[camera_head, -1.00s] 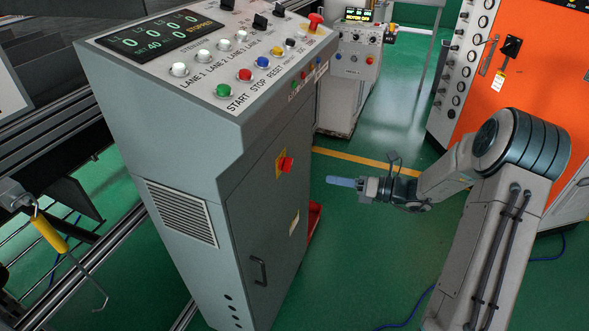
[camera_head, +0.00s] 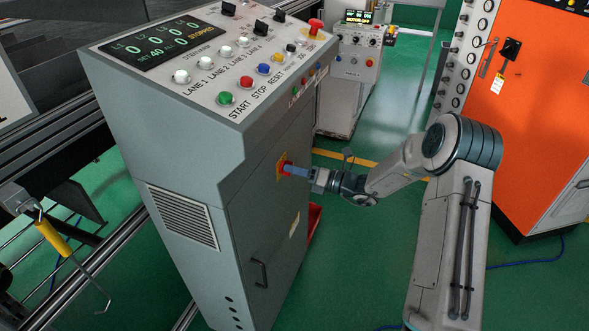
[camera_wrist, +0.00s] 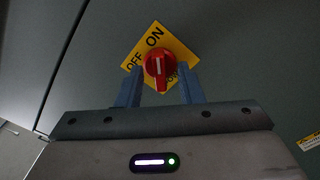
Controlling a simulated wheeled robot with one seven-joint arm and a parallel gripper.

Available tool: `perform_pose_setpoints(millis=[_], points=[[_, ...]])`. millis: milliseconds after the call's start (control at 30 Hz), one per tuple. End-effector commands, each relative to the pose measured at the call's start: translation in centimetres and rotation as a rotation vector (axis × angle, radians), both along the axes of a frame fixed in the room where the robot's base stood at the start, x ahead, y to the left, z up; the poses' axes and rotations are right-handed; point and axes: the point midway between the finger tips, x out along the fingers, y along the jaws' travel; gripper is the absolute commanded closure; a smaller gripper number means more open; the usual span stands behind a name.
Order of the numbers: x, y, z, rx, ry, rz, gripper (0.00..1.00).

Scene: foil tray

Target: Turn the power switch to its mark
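The power switch is a red rotary knob on a yellow plate on the side door of the grey cabinet. It shows in the head view (camera_head: 283,167) and close up in the wrist view (camera_wrist: 156,66). The plate (camera_wrist: 178,46) reads OFF and ON, with a further label partly hidden by the knob. The knob's white line stands nearly upright in the wrist view. My gripper (camera_wrist: 159,74) is open. Its two blue fingers stand one on each side of the knob, with visible gaps. In the head view my gripper (camera_head: 292,169) reaches the switch from the right.
The grey cabinet (camera_head: 185,135) has a sloped panel of buttons and a display above the switch. A door handle (camera_head: 260,273) sits lower down. An orange cabinet (camera_head: 540,120) stands at the right. Green floor (camera_head: 350,270) is open between them.

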Motion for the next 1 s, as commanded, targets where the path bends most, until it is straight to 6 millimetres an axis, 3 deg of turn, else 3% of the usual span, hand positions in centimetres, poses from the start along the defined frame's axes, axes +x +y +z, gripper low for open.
perform_pose_setpoints(millis=[333, 367, 467, 500, 1000], points=[[0.18, 0.53, -0.01, -0.001, 0.0, -0.001, 0.66], [0.18, 0.53, -0.01, -0.001, 0.0, -0.001, 0.69], [0.17, 0.52, -0.01, 0.0, 0.0, 0.0, 0.97], [0.16, 0.51, -0.01, 0.0, 0.0, 0.0, 1.0], [0.18, 0.42, -0.24, -0.033, -0.09, -0.001, 1.0]])
